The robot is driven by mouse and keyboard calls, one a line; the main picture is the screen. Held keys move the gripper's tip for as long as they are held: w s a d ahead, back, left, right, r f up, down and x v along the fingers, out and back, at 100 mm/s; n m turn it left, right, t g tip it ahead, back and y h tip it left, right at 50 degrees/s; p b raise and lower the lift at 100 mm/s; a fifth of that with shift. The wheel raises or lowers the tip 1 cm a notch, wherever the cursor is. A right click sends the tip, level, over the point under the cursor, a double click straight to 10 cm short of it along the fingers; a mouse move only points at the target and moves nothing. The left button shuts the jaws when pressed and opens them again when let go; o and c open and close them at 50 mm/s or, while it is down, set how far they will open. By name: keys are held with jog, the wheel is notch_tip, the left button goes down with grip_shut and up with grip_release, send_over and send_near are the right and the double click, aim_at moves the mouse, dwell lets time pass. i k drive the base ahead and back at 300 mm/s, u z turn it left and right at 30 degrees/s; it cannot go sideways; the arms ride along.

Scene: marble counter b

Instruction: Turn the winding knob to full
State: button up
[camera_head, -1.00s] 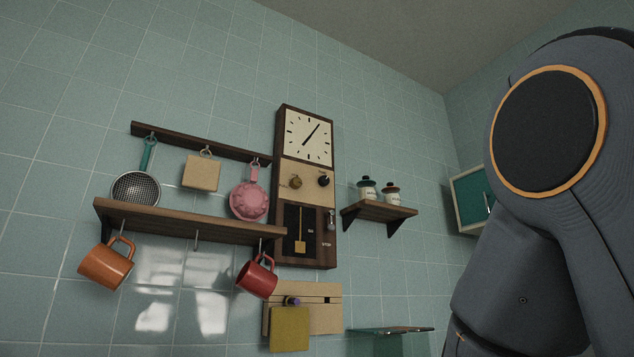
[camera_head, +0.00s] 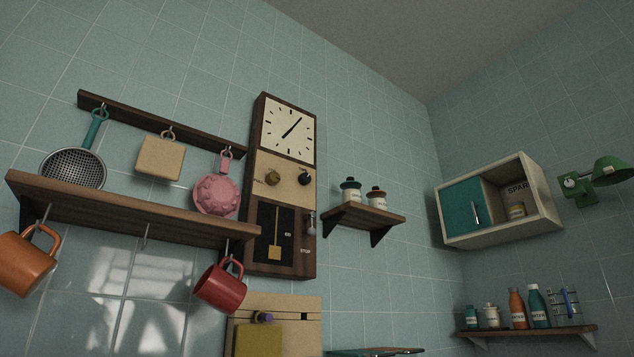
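A tall dark wooden wall clock (camera_head: 256,155) hangs on the tiled wall near the middle of the view. Its white face (camera_head: 287,131) is at the top. Below it, a beige panel carries a brass knob (camera_head: 272,178) on the left and a black knob (camera_head: 305,179) on the right. I cannot tell from the picture which is the winding knob. Under the panel, a dark window holds a yellow pendulum (camera_head: 274,245), and a small metallic lever (camera_head: 311,226) sits on the right side. My gripper is not in view.
A shelf (camera_head: 120,213) with hanging mugs is left of the clock, under a rail (camera_head: 160,124) of utensils. A small shelf (camera_head: 365,222) with two jars is to the right. A cabinet (camera_head: 497,202), green lamp (camera_head: 608,170) and bottle shelf (camera_head: 527,333) are farther right.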

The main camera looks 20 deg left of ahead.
aim_at(272, 178)
jog(key=i, duration=0.9)
jog(key=u, duration=1.45)
